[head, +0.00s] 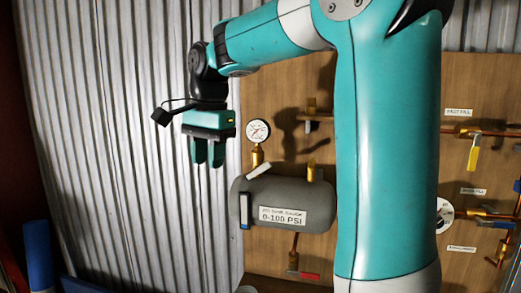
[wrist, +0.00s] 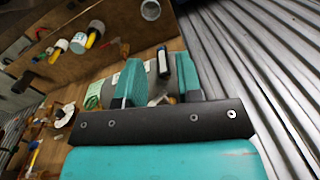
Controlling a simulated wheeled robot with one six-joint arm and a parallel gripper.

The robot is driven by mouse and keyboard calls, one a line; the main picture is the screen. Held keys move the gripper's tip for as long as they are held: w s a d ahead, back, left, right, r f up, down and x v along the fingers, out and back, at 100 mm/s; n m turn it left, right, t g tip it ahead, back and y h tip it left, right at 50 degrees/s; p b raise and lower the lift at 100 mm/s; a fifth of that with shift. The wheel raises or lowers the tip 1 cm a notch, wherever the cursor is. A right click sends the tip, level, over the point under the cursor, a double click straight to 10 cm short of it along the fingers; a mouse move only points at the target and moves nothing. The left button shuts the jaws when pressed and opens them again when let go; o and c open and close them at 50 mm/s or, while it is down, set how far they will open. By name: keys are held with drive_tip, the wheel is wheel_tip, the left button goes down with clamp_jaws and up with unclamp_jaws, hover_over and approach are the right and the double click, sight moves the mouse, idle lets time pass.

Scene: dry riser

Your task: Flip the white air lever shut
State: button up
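The white lever (head: 258,171) sits at the upper left of a grey tank (head: 318,205) labelled 0-100 PSI, near the foot of a brass-stemmed gauge (head: 258,131). It slants up to the right. My gripper (head: 208,160) hangs above and to the left of the tank with its fingers pointing down, apart and empty. In the wrist view the fingers (wrist: 160,62) stand either side of the view of the tank. A pale piece between them (wrist: 160,100) looks like the white lever, partly hidden by the gripper body.
A red handle (head: 308,275) is below the tank, and a yellow handle (head: 473,157) is on the wooden board (head: 400,90) at right. Corrugated metal wall (head: 120,150) lies behind my gripper. My arm hides part of the board.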

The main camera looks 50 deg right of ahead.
drive_tip(key=d+r+m+p, duration=0.2)
drive_tip(key=d+r+m, duration=0.6)
drive_tip(key=d+m, duration=0.15)
wheel_tip(320, 180, up, 3)
drive_tip(key=m, duration=0.6)
hover_over(264, 164)
drive_tip(key=shift+g, duration=0.4)
wheel_tip(264, 164, down, 16)
drive_tip(key=p, duration=0.3)
drive_tip(key=shift+w+d+f, duration=0.1)
drive_tip(key=shift+d+f, duration=0.05)
drive_tip(key=shift+f, duration=0.1)
clamp_jaws()
